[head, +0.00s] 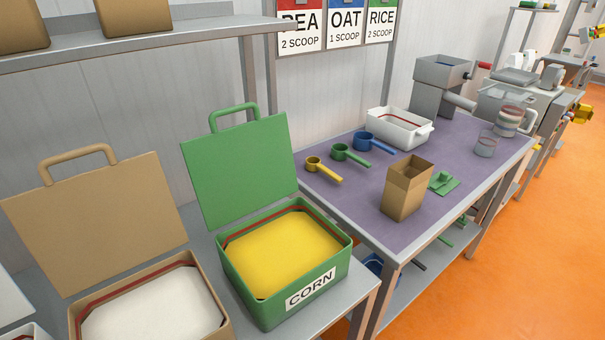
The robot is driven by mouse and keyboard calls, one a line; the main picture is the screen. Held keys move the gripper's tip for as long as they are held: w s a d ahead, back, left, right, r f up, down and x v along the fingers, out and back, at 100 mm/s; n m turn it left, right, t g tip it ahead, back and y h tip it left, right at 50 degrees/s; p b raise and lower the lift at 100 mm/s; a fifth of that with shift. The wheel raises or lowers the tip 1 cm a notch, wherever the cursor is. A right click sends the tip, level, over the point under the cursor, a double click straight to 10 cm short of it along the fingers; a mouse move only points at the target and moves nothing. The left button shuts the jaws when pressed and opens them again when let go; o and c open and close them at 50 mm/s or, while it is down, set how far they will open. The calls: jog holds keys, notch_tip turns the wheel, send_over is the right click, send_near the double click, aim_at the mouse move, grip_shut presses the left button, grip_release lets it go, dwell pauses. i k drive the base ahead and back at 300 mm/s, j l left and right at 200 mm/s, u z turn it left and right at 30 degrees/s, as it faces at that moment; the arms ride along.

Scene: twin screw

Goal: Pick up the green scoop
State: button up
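The green scoop (341,152) lies on the purple-topped table (460,158), near its back left part, with its handle pointing right and toward the front. It sits between a yellow scoop (314,164) on its left and a blue scoop (365,140) on its right. The three scoops lie apart in a slanting row. My gripper is not in view.
A brown open box (406,188) stands in front of the scoops, with a small green item (444,183) beside it. A white bin (400,128) stands behind. A green corn bin (338,277) with its lid raised is at the left. Orange floor (510,265) is clear at right.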

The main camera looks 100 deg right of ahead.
aim_at(339, 153)
jog(key=k+l+z, duration=0.7)
jog(key=k, duration=0.2)
jog(key=k+l+z, duration=0.55)
jog(key=l, duration=0.25)
jog(key=l+z, duration=0.15)
jog(key=l, duration=0.25)
